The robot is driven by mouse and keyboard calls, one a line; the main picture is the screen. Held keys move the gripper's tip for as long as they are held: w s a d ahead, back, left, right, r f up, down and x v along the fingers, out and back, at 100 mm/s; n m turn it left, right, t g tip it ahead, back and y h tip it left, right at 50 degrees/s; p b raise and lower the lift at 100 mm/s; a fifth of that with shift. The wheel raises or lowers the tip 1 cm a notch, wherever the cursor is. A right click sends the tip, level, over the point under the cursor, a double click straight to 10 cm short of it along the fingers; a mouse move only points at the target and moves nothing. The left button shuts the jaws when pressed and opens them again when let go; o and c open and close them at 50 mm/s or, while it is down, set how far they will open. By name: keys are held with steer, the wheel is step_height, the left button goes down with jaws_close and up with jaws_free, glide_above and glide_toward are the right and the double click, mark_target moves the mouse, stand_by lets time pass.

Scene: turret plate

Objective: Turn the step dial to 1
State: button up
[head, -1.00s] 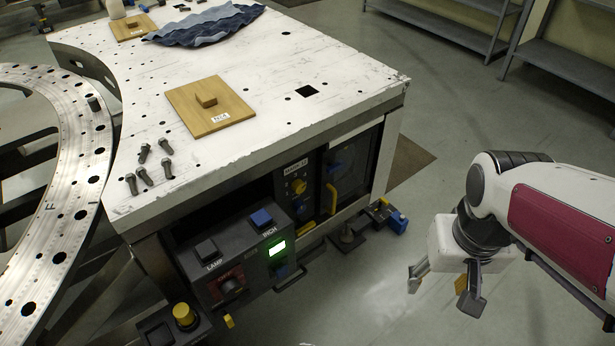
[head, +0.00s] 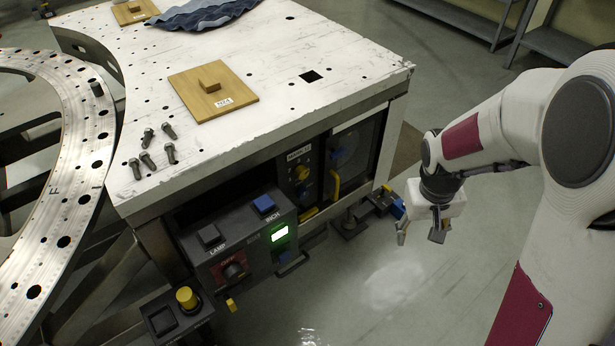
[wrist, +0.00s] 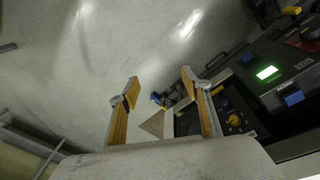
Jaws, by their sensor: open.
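A small dark panel in the front of the white-topped bench carries a yellow knob (head: 301,172) with marks around it, which looks like the step dial. Its pointer setting is too small to read. In the wrist view the yellow knob (wrist: 235,120) shows at the right, just beyond the right finger. My gripper (head: 420,233) is open and empty, pointing down above the floor, to the right of the bench and apart from the panel. In the wrist view its two fingers (wrist: 160,80) stand wide apart with nothing between them.
A yellow handle (head: 334,185) stands right of the dial. Blue and yellow parts (head: 390,203) stick out low at the bench's right. Floor between is free.

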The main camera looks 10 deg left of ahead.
steer(key=w+a+f+n+t, duration=0.1)
steer(key=w+f, duration=0.8)
steer(key=f, duration=0.1)
steer(key=n+t+y, duration=0.7)
steer(key=t+y, duration=0.4)
steer(key=y, duration=0.3)
glide_toward(304, 175)
steer(key=shift+w+a+r, duration=0.15)
steer(key=shift+w+r, duration=0.1)
steer(key=shift+r, duration=0.1)
steer(key=shift+w+a, duration=0.1)
steer(key=shift+x, duration=3.75)
